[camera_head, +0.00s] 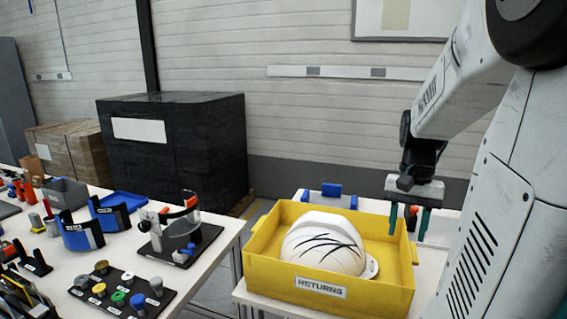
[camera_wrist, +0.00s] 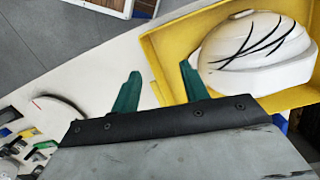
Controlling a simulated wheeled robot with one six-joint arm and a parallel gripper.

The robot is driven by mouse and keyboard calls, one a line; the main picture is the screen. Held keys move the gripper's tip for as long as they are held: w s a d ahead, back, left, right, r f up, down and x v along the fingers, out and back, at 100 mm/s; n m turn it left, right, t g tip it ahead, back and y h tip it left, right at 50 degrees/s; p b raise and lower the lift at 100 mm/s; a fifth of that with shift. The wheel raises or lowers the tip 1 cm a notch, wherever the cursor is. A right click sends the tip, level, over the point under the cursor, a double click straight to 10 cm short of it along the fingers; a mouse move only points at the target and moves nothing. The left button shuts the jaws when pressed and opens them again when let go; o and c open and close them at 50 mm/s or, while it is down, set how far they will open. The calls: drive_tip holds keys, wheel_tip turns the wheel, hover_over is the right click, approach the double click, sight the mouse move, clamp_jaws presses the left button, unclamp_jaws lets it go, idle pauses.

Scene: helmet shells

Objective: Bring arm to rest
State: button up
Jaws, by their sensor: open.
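My gripper (camera_head: 409,222) is at the right in the head view, pointing down over the right side of the yellow bin. Its green fingers also show in the wrist view (camera_wrist: 158,90), spread apart with nothing between them. A white helmet shell (camera_head: 322,243) with dark curved lines lies in the yellow bin (camera_head: 388,292) labelled RETURNS. The wrist view shows the helmet shell (camera_wrist: 262,45) to the right of the fingers, apart from them, and the bin's yellow wall (camera_wrist: 170,62) near the fingers.
A blue holder (camera_head: 330,196) stands behind the bin. The left table carries a fixture on a black base (camera_head: 180,245), a rack of coloured knobs (camera_head: 120,292), blue stands (camera_head: 82,235) and a grey bin (camera_head: 66,193). A large black wrapped block (camera_head: 185,145) stands behind. A gap separates the tables.

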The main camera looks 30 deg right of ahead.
drive_tip(key=s+a+r+n+t, duration=0.1)
drive_tip(key=a+n, duration=0.5)
drive_tip(key=a, duration=0.6)
drive_tip(key=s+a+r+n+t+h, duration=0.1)
drive_tip(key=s+a+n, duration=0.2)
drive_tip(key=a, duration=1)
drive_tip(key=n, duration=0.2)
drive_tip(key=shift+a+r+n, duration=0.25)
drive_tip(key=shift+r+n, duration=0.05)
drive_tip(key=shift+n, duration=0.1)
